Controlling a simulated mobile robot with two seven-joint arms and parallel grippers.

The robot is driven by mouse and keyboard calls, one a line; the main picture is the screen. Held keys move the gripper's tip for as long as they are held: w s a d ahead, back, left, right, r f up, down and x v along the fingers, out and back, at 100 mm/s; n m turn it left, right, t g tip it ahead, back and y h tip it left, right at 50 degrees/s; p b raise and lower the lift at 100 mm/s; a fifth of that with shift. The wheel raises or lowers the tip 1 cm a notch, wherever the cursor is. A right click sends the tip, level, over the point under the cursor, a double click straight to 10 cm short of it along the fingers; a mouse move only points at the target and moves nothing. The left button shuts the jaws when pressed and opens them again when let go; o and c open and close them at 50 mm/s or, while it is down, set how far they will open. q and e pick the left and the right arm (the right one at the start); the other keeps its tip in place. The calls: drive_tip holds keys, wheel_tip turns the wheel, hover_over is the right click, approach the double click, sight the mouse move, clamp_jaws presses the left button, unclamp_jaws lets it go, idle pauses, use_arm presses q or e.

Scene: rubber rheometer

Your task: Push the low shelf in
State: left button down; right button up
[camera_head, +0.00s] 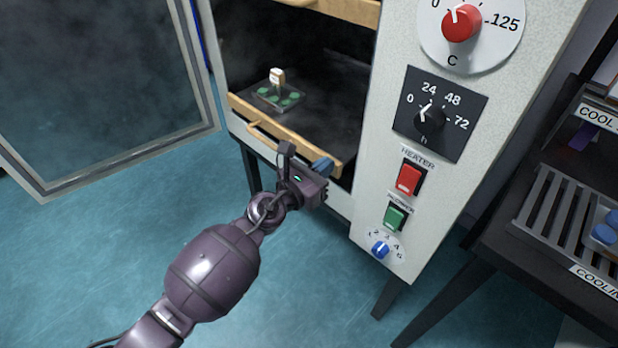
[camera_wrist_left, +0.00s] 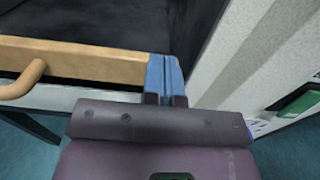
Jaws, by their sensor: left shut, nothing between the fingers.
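The low shelf (camera_head: 318,160) is a dark shelf with a wooden front rail and a wooden handle (camera_head: 268,143), low in the open oven. Its rail (camera_wrist_left: 95,62) and part of the handle (camera_wrist_left: 22,80) also show in the left wrist view. My left gripper (camera_head: 322,165) is shut and empty, with blue fingers at the right end of the rail. In the left wrist view the fingers (camera_wrist_left: 164,76) lie against or just before the rail's right end; contact is hard to tell. A small tray (camera_head: 262,97) with green pieces and a pale-topped item sits on the shelf. My right gripper is out of view.
The oven door (camera_head: 100,95) stands open at the left. The control panel (camera_head: 375,208) with knobs and switches is close to the right of my gripper. An upper wooden rail (camera_head: 335,8) is above. A dark cooling table (camera_head: 500,240) stands at the right. Blue floor in front is clear.

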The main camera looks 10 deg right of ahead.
use_arm(q)
drive_tip(key=shift+x, duration=1.85)
